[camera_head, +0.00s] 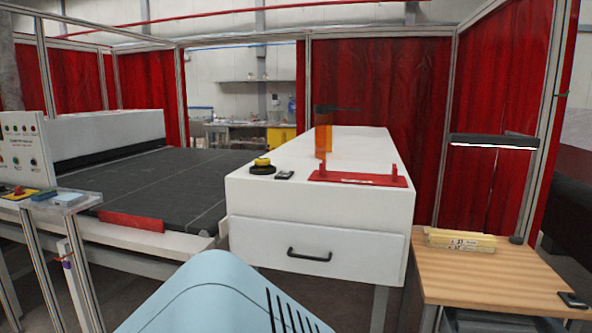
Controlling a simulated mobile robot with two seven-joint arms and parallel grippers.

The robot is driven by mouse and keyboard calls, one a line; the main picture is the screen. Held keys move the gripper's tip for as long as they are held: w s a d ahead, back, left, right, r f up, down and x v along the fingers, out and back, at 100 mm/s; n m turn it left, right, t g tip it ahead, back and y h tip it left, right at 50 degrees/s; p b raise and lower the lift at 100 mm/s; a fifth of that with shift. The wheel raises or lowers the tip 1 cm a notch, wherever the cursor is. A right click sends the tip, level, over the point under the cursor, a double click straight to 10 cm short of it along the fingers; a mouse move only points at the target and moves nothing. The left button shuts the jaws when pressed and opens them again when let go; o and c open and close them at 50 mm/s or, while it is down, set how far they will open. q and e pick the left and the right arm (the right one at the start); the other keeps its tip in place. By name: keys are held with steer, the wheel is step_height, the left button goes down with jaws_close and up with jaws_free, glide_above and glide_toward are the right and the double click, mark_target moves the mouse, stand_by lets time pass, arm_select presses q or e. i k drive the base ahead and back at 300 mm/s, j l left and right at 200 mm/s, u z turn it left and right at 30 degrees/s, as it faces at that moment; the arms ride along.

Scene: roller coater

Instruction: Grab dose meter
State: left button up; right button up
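Neither of my grippers is in view. I cannot tell for sure which object is the dose meter. A round black thing with a yellow top (262,166) sits near the front left of the white cabinet's top (310,206). Another small dark device (572,299) lies at the right front edge of the wooden table (475,279). Nothing touches these items except the surfaces under them.
A red plate with two raised handles (357,178) lies on the cabinet, right of the small device. An orange panel (323,140) stands farther back. A dark conveyor bed (170,185) is at left. Yellowish blocks (461,240) and a lamp (494,142) are at the wooden table.

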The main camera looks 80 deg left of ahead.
mark_target(261, 164)
steer(key=u, duration=2.8)
steer(key=z, duration=0.3)
steer(key=i+j+z, duration=0.2)
steer(key=z, duration=0.25)
steer(key=i+j+z, duration=0.1)
steer(key=j+z, duration=0.35)
steer(key=i+j+z, duration=0.2)
steer(key=j, duration=0.2)
steer(key=j+z, duration=0.15)
steer(key=j, duration=0.2)
steer(key=i+j+z, duration=0.1)
steer(key=j, duration=0.8)
steer(key=i+j, duration=0.1)
steer(key=j, duration=0.75)
steer(key=z, duration=0.05)
